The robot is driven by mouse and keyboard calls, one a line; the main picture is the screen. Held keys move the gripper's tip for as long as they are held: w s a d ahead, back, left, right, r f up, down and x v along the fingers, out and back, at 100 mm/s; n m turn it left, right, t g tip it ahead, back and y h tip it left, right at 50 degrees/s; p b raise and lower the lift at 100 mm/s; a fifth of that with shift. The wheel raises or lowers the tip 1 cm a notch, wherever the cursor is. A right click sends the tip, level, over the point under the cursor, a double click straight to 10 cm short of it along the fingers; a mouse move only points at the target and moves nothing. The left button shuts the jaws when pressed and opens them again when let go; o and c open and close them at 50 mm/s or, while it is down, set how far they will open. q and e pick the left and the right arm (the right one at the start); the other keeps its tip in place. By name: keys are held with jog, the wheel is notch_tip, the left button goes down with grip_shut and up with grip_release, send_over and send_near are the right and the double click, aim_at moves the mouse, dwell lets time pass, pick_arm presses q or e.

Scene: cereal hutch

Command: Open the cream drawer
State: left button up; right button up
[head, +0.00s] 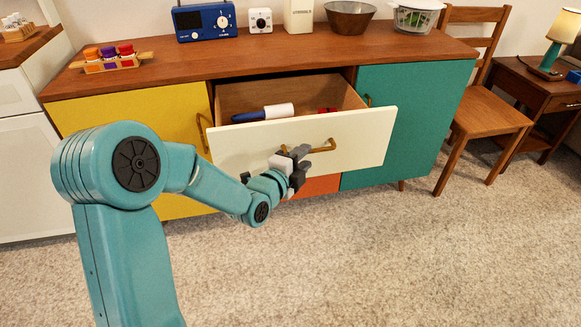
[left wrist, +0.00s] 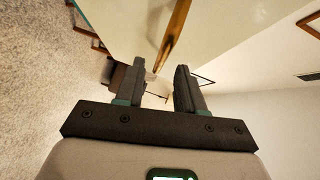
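The cream drawer (head: 360,150) is pulled well out of the hutch, and its inside shows from above. Its brass handle (head: 325,147) is on the front face and also shows in the left wrist view (left wrist: 174,35). My left gripper (head: 291,156) is at the left end of the handle, in front of the drawer face. In the left wrist view the gripper's two fingers (left wrist: 160,70) are apart, with the handle's near end between or just beyond their tips. I cannot tell whether they touch it. My right gripper is not in view.
A blue-and-white item (head: 265,113) and something red lie in the drawer. A yellow door (head: 150,120) is left, a teal door (head: 425,110) right. The wooden top (head: 270,55) holds a radio (head: 205,21), bowl (head: 350,17) and spice rack (head: 110,60). Carpet (head: 400,260) in front is clear.

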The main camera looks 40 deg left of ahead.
pick_arm(q)
jog(key=s+r, duration=0.1)
jog(key=s, duration=0.8)
jog(key=shift+s+d+r, duration=0.25)
jog(key=shift+d, duration=0.05)
jog(key=s+d+f+g+h, duration=0.1)
jog(key=d+f+g+h, duration=0.15)
jog(key=d+f, duration=0.6)
jog(key=d+f+g+h, duration=0.2)
jog(key=d+f+g, duration=0.3)
jog(key=f, duration=0.6)
jog(key=s+d+f+n+g, duration=0.4)
jog(key=s+f+n, duration=0.3)
jog(key=s+n, duration=0.1)
jog(key=s+d+f+n+g, duration=0.4)
jog(key=s+f+n, duration=0.3)
jog(key=s+n, duration=0.2)
notch_tip(320, 180, up, 27)
jog(key=p, duration=2.7)
jog(key=shift+w+h, duration=0.25)
jog(key=shift+h, duration=0.1)
